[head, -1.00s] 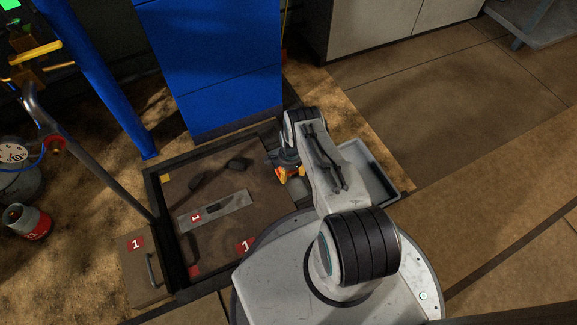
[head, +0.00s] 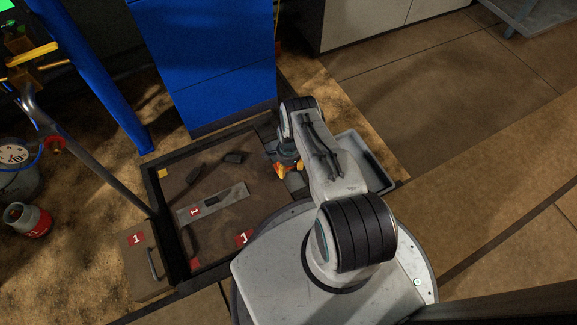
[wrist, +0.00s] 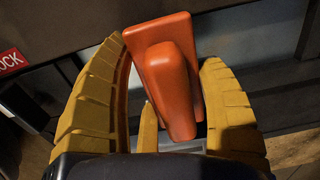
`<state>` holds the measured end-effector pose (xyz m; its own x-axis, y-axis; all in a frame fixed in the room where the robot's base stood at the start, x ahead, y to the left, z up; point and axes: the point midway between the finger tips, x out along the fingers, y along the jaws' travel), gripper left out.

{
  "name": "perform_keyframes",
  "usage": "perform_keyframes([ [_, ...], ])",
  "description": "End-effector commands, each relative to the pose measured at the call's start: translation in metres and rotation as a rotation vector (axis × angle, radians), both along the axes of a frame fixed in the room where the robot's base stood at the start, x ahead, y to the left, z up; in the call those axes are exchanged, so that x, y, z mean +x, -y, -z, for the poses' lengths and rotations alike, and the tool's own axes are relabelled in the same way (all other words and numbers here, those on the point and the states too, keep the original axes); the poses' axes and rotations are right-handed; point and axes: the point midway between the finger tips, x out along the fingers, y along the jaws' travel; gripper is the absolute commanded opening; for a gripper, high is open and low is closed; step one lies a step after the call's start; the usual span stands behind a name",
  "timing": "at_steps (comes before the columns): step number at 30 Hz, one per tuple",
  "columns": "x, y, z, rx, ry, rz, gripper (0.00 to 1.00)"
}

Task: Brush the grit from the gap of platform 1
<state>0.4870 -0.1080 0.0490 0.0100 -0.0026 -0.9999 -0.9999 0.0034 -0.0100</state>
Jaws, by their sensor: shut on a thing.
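Platform 1 (head: 222,176) is a brown plate in a dark frame, with red labels and a dark gap along its edges. My gripper (head: 287,166) is over its right edge, near the dark frame. In the wrist view, the yellow fingers of my gripper (wrist: 165,55) are shut on an orange block-like handle (wrist: 165,75). I cannot tell whether it is the brush, as any bristles are hidden. I cannot make out grit in the gap, and my arm hides part of the right edge.
A grey tray (head: 376,165) is right of my arm. A blue cabinet (head: 215,60) stands behind. A box with a handle (head: 140,262) is at the left. The floor at right is open.

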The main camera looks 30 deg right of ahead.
Motion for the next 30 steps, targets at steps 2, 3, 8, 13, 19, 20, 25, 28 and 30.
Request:
perform_keyframes([
  [2,0.001,0.000,-0.011,0.000,0.001,0.000,0.35],
  [3,0.001,0.000,-0.014,0.000,0.001,0.000,0.35],
  [8,0.001,0.000,-0.029,-0.001,0.002,0.000,0.35],
  [13,0.001,0.000,-0.044,-0.001,0.003,0.000,0.35],
  [19,0.001,0.000,-0.051,-0.001,0.003,0.000,0.35],
  [20,0.001,0.000,-0.051,-0.001,0.003,0.000,0.35],
  [25,0.001,0.000,-0.051,-0.001,0.003,0.000,0.35],
  [28,0.001,0.000,-0.051,-0.001,0.003,0.000,0.35],
  [30,0.001,0.000,-0.052,-0.001,0.003,0.000,0.35],
])
